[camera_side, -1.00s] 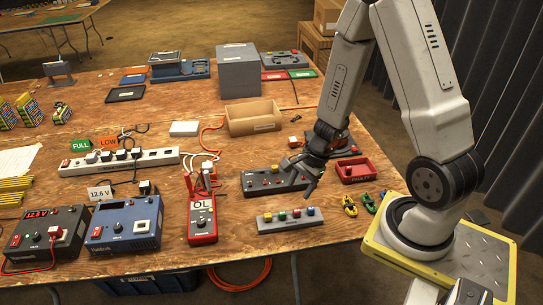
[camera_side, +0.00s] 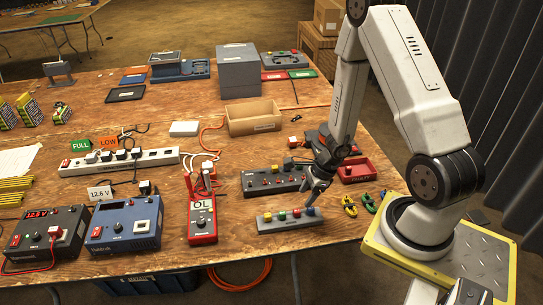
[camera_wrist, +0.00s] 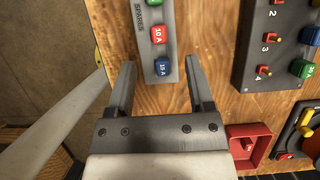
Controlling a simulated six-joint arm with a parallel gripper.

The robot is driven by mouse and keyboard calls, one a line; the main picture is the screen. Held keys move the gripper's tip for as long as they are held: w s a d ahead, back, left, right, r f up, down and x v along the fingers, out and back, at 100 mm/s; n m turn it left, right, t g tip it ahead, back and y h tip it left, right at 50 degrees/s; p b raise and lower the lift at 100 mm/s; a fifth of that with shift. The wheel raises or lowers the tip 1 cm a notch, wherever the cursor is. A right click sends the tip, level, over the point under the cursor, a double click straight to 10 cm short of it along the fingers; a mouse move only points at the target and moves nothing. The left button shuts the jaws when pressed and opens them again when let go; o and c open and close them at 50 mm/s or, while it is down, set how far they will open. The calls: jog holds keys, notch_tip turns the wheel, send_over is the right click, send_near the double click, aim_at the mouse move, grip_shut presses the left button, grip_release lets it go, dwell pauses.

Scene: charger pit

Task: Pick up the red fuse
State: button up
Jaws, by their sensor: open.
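My gripper (camera_wrist: 162,66) is open and empty. In the side view my gripper (camera_side: 313,199) points down at the strip's right end. Its exact height is unclear.
A dark fuse board (camera_side: 255,183) lies just behind the strip, carrying coloured fuses. A red tray (camera_side: 355,170) is to its right, with yellow and green items (camera_side: 350,206) nearby. A red multimeter (camera_side: 202,218) stands left. The table's front edge is close to the strip.

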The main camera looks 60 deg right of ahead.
aim_at(297, 211)
jog(key=shift+w+a+f, duration=0.15)
jog(key=shift+f, duration=0.4)
jog(key=shift+f, duration=0.1)
jog(key=shift+x, duration=2.45)
jog(key=shift+a, duration=0.1)
jog(key=shift+c, duration=0.2)
grip_shut()
